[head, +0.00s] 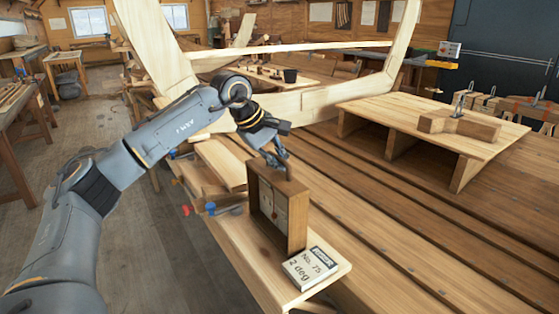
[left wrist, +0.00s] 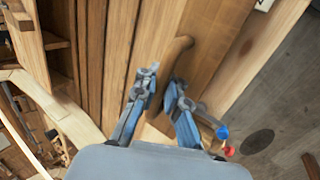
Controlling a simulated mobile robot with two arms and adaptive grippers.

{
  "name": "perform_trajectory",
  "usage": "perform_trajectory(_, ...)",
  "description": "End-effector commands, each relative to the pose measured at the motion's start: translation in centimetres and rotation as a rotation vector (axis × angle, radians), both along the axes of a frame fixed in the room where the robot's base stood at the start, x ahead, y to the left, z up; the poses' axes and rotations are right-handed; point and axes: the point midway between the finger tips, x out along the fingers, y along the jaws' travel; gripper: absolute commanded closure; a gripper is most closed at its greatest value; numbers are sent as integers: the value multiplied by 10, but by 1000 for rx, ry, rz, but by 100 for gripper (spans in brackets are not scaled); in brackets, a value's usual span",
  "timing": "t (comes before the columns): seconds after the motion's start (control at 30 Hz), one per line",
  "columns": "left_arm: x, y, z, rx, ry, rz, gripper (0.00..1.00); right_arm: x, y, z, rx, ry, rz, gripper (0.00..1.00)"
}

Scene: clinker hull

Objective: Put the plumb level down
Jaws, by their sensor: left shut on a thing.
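The plumb level (head: 297,215) is an upright wooden box frame with a pale dial face and a short handle on top. It stands at or just over the light plank ledge (head: 246,239), behind a white card (head: 310,268) reading "No. 75, 2 deg". I cannot tell whether its base touches the wood. My left gripper (head: 275,160) is shut on its handle from above. In the left wrist view the curved brown handle (left wrist: 173,58) runs between the blue-grey fingers of the left gripper (left wrist: 162,88). My right gripper is not in view.
Blue and red clamp handles (head: 186,210) stick out left of the ledge. Brown hull planks (head: 400,225) spread to the right. A low plywood platform (head: 405,115) there carries a wooden block (head: 458,126). A pale curved frame (head: 160,50) rises behind my arm.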

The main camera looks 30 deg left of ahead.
Motion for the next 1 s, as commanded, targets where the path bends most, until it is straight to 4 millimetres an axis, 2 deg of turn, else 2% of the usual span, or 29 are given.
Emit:
perform_trajectory(0.4,0,0,-6,-2,-4,0,100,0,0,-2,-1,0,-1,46)
perform_trajectory(0.43,0,0,-7,0,-1,0,90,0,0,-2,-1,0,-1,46)
perform_trajectory(0.5,0,0,-6,0,-1,0,75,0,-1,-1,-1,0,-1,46)
perform_trajectory(0.57,0,0,-6,0,-1,0,66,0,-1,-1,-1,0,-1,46)
perform_trajectory(0.87,0,0,-6,0,0,0,66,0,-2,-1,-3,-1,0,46)
perform_trajectory(1.0,-2,2,1,-1,-3,1,66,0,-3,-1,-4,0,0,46)
